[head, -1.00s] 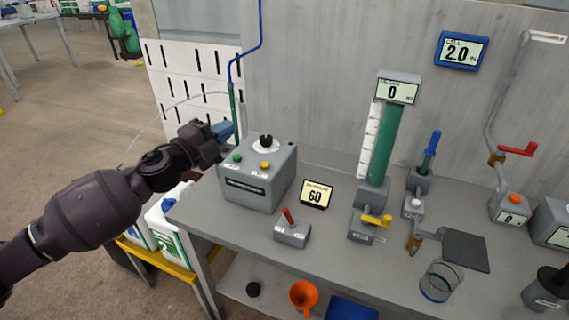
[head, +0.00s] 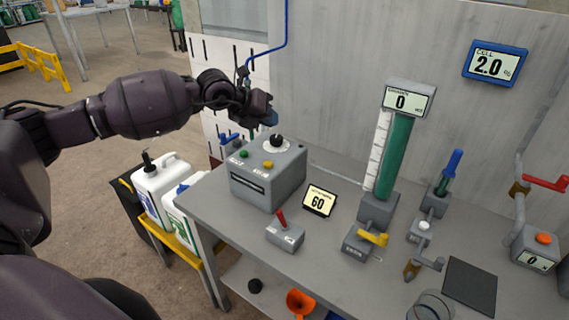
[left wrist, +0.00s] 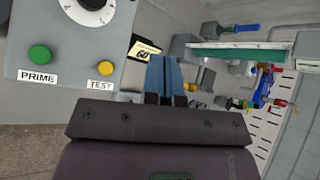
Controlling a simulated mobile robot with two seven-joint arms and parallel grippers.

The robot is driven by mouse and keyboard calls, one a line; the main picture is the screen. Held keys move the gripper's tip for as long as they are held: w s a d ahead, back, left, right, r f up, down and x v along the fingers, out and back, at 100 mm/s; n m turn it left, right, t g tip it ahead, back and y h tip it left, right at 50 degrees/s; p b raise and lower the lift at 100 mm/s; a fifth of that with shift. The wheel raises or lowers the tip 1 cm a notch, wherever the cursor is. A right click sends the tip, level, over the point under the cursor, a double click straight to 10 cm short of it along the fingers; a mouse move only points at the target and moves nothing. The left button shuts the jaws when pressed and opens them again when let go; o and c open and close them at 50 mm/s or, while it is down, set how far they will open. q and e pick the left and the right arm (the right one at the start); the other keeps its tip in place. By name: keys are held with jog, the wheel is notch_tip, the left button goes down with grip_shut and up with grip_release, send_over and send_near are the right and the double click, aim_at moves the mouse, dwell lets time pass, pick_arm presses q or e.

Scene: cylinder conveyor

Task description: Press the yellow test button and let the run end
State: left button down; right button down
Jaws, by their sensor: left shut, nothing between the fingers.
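The yellow test button (head: 268,164) sits on top of a grey control box (head: 262,187), right of a green button (head: 244,154) and in front of a black dial (head: 276,140). In the left wrist view the yellow button (left wrist: 106,68) is labelled TEST and the green one (left wrist: 40,54) PRIME. My left gripper (head: 270,118) is shut and empty above the back of the box, near the dial. Its blue fingertips (left wrist: 164,76) show right of the TEST button in the wrist view, apart from it. My right gripper is not in view.
A small display (head: 319,201) reads 60. A red-lever block (head: 285,235) stands before the box. A cylinder column (head: 394,155) with a display reading 0 stands to the right. White jugs (head: 160,182) stand left of the bench. A cell display (head: 495,63) reads 2.0.

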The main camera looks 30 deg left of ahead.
aim_at(266, 162)
pick_arm(q)
jog(key=shift+s+a+f+n+g+y, duration=0.3)
jog(key=shift+a+f+n+y, duration=0.2)
jog(key=shift+a+n, duration=0.2)
notch_tip(266, 162, down, 9)
jog(key=b, duration=0.4)
jog(key=shift+r, duration=0.15)
dwell(0.6)
